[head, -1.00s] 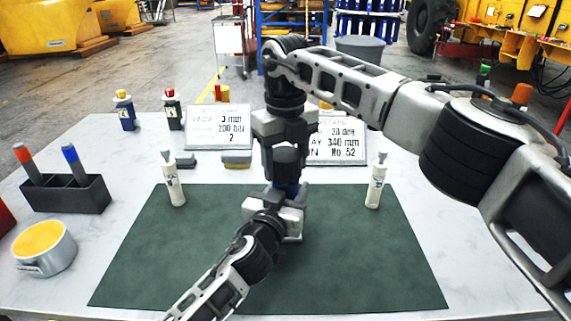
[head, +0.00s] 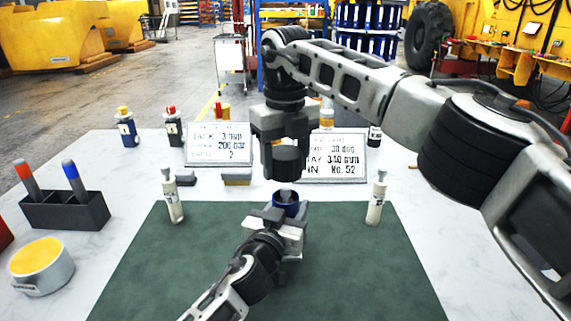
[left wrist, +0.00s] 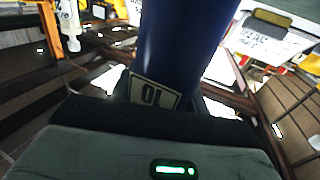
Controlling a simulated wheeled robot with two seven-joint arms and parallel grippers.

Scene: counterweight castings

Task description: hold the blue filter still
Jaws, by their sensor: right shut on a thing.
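The blue filter (head: 287,207) stands upright over the green mat (head: 345,270), near its back edge. A small grey part shows at its top. My left gripper (head: 278,222) is closed around its body from the front. In the left wrist view the filter (left wrist: 178,50) is a tall blue cylinder with a pale label between the fingers. My right gripper (head: 284,140) points down above the filter, shut on a dark grey cylinder (head: 286,162). A small gap shows between that cylinder and the filter's top.
White bottles (head: 173,197) and (head: 376,198) stand either side at the mat's back. Behind are two sign boards (head: 219,143) and (head: 333,160). A dark pen holder (head: 65,212) and a yellow-topped tin (head: 41,266) stand at left. The mat's right part is clear.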

